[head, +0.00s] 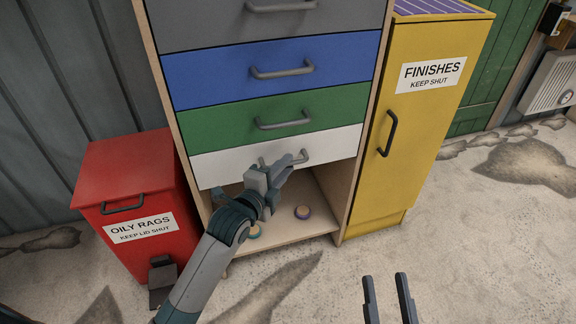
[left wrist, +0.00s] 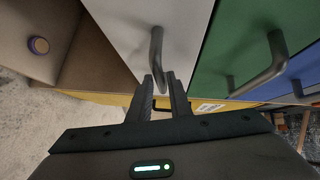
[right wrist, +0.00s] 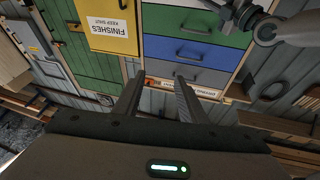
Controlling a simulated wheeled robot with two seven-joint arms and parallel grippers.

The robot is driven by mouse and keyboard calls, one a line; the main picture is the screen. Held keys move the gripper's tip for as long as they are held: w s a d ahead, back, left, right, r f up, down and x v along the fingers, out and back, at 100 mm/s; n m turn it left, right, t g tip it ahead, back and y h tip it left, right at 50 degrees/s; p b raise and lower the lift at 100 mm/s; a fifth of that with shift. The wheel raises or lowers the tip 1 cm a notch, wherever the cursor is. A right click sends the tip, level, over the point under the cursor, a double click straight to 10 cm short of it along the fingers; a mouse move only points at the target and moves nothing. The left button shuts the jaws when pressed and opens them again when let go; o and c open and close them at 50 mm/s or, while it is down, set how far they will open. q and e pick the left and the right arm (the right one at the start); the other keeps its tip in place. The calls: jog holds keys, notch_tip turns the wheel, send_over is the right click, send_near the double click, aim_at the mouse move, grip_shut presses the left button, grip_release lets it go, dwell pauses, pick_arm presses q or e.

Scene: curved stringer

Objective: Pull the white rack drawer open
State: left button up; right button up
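The white drawer (head: 230,168) is the lowest drawer of the rack and looks flush with the fronts above it; it also shows in the left wrist view (left wrist: 130,30). Its grey bar handle (head: 304,157) is partly hidden behind my left gripper (head: 274,174). In the left wrist view, the handle (left wrist: 157,48) runs down between the fingertips of my left gripper (left wrist: 161,80), which are close together and appear closed around its bar. My right gripper (head: 385,288) is open and empty, in front of the rack and to the right; its fingers stand apart in the right wrist view (right wrist: 157,88).
Green (head: 235,129), blue (head: 225,80) and grey drawers sit above. An open shelf below holds small round items (head: 302,212). A red oily-rags bin (head: 115,170) stands left, a yellow finishes cabinet (head: 440,120) right. The floor in front is clear.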

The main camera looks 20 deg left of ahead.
pick_arm(q)
jog(key=shift+x, duration=1)
pick_arm(e)
jog(key=shift+s+r+t, duration=0.3)
jog(key=shift+s+r, duration=0.1)
jog(key=shift+r, duration=0.2)
pick_arm(q)
grip_shut()
jog(key=shift+s, duration=0.1)
